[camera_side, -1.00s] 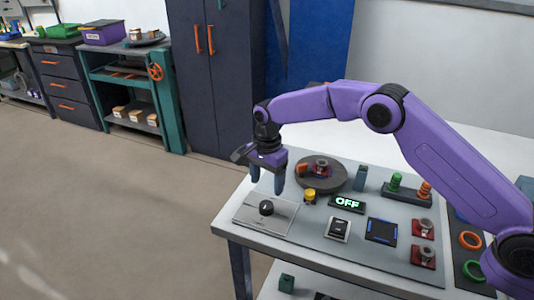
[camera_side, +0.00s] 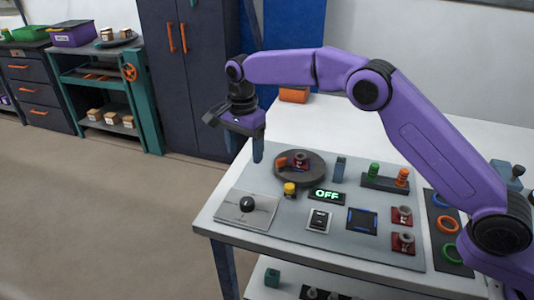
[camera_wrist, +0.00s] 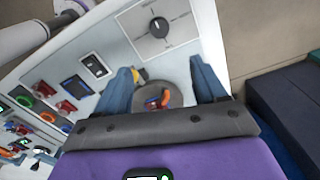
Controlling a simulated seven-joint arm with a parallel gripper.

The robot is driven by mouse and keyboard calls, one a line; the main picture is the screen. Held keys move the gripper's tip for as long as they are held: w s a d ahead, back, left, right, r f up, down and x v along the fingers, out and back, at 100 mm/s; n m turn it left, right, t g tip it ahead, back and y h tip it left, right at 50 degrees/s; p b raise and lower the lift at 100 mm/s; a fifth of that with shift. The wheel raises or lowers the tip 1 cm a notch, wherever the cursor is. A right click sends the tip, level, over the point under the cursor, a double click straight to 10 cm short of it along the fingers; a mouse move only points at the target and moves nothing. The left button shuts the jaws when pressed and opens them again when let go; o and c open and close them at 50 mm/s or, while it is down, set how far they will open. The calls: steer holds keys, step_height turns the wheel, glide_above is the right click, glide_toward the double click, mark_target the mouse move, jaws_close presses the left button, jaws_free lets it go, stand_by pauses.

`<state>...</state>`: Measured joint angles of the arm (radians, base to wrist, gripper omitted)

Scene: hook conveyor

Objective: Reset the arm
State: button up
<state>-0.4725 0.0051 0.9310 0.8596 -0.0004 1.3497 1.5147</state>
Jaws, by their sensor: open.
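My gripper (camera_side: 257,150) is open and empty, held above the left back part of the white table (camera_side: 385,122). Its blue fingers point down, and in the wrist view my gripper (camera_wrist: 165,85) has them spread well apart. Below and to the right of it in the side view lies a dark round turntable (camera_side: 316,178) with a red part (camera_side: 300,162) on it. The turntable (camera_wrist: 174,92) shows between the fingers in the wrist view. The black knob (camera_side: 247,204) on its light plate is in front of my gripper, apart from it.
A yellow button (camera_side: 290,189), a display reading OFF (camera_side: 326,195), a black switch (camera_side: 319,219) and a blue-edged pad (camera_side: 362,220) lie on the panel. Green and orange pegs (camera_side: 386,178) stand at right. An orange box (camera_side: 293,95) sits at the back.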

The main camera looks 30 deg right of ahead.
steer(key=s+d+r+n, duration=0.3)
steer(key=s+n, duration=0.3)
steer(key=s, duration=0.4)
steer(key=s+d+r+n, duration=0.3)
steer(key=s+n, duration=0.4)
steer(key=s, duration=0.2)
steer(key=s+d+f+n, duration=0.1)
steer(key=s+d+n, duration=0.4)
steer(key=s+d, duration=0.4)
steer(key=s+d+f+n, duration=0.2)
steer(key=s+d+n, duration=0.4)
steer(key=s, duration=0.8)
steer(key=d, duration=0.3)
steer(key=shift+n, duration=0.3)
